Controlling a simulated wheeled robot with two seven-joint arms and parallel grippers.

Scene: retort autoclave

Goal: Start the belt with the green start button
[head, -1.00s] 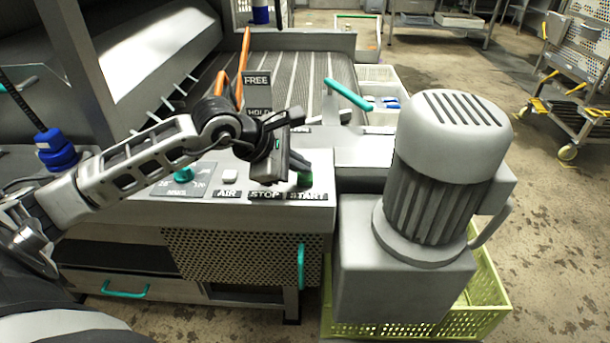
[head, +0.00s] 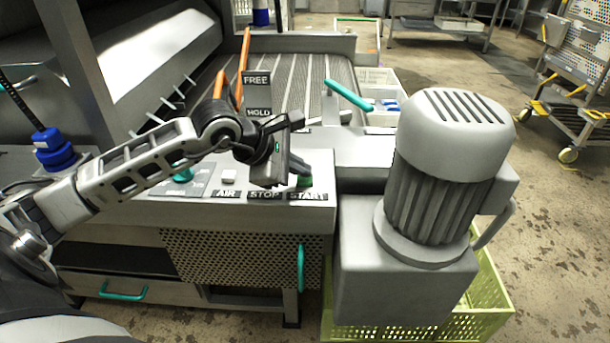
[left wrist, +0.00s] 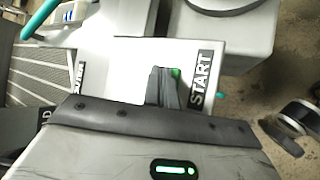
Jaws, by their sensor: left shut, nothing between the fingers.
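The green start button (head: 306,181) shows as a small green patch above the START label (head: 307,196) on the grey control panel, partly hidden by my fingers. My left gripper (head: 300,170) is shut and empty, with its fingertips at the button. In the left wrist view the closed fingers (left wrist: 163,88) cover much of the button, and a green edge (left wrist: 176,73) shows beside them near the START label. I cannot tell whether they touch or press it. My gripper hides the place above the STOP label (head: 264,195). My right gripper is not in view.
A white AIR button (head: 228,176) and a teal knob (head: 183,175) sit left on the panel. A large grey motor (head: 440,180) stands close on the right, above a yellow-green crate (head: 490,290). A teal-handled lever (head: 348,95) and the ribbed belt (head: 300,75) lie behind.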

